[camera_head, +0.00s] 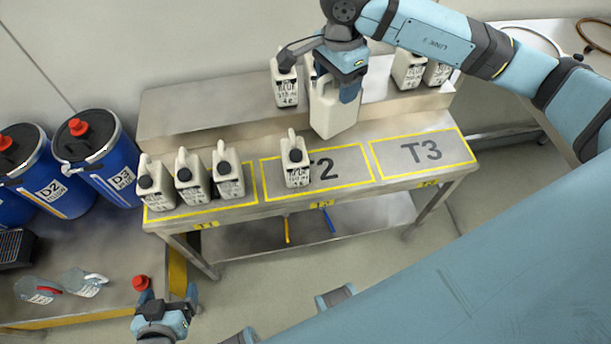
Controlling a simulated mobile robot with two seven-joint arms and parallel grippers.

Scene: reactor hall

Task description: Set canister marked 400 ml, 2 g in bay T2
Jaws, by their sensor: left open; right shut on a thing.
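My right gripper (345,85) is shut on a cream canister (334,117) and holds it above the bench, behind bay T2 (340,171). I see no readable label on this canister. A smaller cream canister (295,168) with a dark cap stands upright in the left part of bay T2 and partly covers its marking. My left gripper (168,294) is open and empty at the lower left, away from the bench. The printed canister labels are too small to read for certain.
Three canisters (191,184) stand in bay T1 (248,196). Bay T3 (440,154) is empty. The raised shelf (190,120) bears a canister (286,86) left of my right gripper and two (408,72) to its right. Blue drums (93,150) stand left; a red-capped item (140,283) is near my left gripper.

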